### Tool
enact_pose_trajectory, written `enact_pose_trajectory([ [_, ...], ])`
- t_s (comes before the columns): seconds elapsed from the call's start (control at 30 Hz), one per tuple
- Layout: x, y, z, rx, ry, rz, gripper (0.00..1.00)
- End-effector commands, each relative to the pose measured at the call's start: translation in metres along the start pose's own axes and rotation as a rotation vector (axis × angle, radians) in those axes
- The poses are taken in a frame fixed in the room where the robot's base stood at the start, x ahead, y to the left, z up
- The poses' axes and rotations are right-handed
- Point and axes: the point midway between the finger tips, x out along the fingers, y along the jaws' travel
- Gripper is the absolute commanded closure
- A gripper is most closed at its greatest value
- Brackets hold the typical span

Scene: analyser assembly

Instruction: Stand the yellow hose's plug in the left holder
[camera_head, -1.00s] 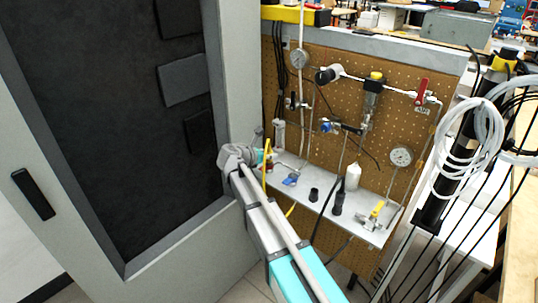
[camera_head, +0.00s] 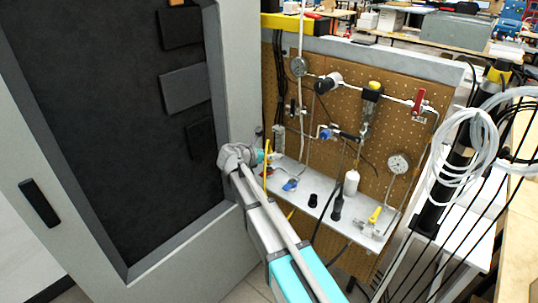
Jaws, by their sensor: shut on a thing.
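My gripper (camera_head: 268,156) is small in the head view, at the left end of the grey shelf, mostly hidden behind my wrist. It is shut at the top of the yellow hose (camera_head: 265,178); the plug itself is too small and covered to make out. The yellow hose hangs down past my arm. A short black holder (camera_head: 313,200), the left one, stands on the shelf, apart from my gripper to its right. A second black holder (camera_head: 337,207) stands right of it, with a dark upright piece in it.
The shelf (camera_head: 300,187) also carries a blue fitting (camera_head: 290,185), a white bottle (camera_head: 351,183) and a yellow-handled valve (camera_head: 374,215). A brown pegboard (camera_head: 400,130) with gauges and pipes rises behind. A grey cabinet (camera_head: 225,80) stands close on the left.

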Motion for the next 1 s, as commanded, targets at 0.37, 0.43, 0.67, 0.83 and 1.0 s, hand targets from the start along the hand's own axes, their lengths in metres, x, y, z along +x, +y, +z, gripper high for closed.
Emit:
enact_pose_trajectory([
  [0.37, -0.005, 0.000, 0.011, 0.000, 0.000, 0.000, 1.00],
  [0.43, -0.005, 0.000, 0.013, 0.000, 0.000, 0.000, 1.00],
  [0.67, -0.007, 0.000, 0.016, 0.000, 0.000, 0.000, 1.00],
  [0.83, -0.007, 0.000, 0.016, 0.000, 0.000, 0.000, 1.00],
  [1.0, -0.007, 0.000, 0.016, 0.000, 0.000, 0.000, 1.00],
])
